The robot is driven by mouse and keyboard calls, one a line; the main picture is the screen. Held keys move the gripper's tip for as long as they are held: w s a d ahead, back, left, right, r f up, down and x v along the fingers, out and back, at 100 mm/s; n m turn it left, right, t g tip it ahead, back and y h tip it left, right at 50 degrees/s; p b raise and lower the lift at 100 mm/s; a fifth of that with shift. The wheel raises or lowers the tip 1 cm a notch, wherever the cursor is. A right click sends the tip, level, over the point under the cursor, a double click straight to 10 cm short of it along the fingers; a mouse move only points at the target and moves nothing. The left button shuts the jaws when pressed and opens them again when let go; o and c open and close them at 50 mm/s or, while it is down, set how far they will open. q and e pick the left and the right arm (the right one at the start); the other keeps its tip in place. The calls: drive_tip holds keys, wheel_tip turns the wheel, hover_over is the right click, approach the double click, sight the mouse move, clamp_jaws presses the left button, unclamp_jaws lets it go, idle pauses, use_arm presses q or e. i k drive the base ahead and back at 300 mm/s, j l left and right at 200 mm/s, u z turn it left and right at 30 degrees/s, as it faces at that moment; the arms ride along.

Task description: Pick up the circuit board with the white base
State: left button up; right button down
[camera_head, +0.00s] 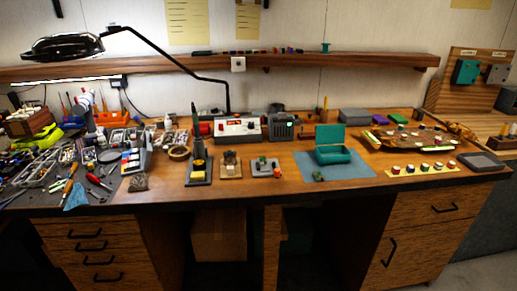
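A small flat piece with a pale grey-white base (256,172) and small red and green parts on it lies near the front middle of the workbench. It may be the circuit board, but it is too small to tell for certain. Left of it stands a small device on a tan base (231,174). A small green piece (318,176) lies to its right on a blue mat. Neither of my grippers shows in the head view.
The wooden workbench (285,193) has an open teal box (333,155) on the blue mat (362,168). A soldering stand (199,172) and a white-fronted instrument (237,130) stand nearby. Tools crowd the left; a black lamp (62,47) arches above.

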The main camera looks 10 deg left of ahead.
sight(263, 160)
drive_tip(key=i+l+u, duration=0.25)
drive_tip(key=u, duration=0.2)
drive_tip(key=i+l+u, duration=0.2)
drive_tip(key=l+u, duration=0.25)
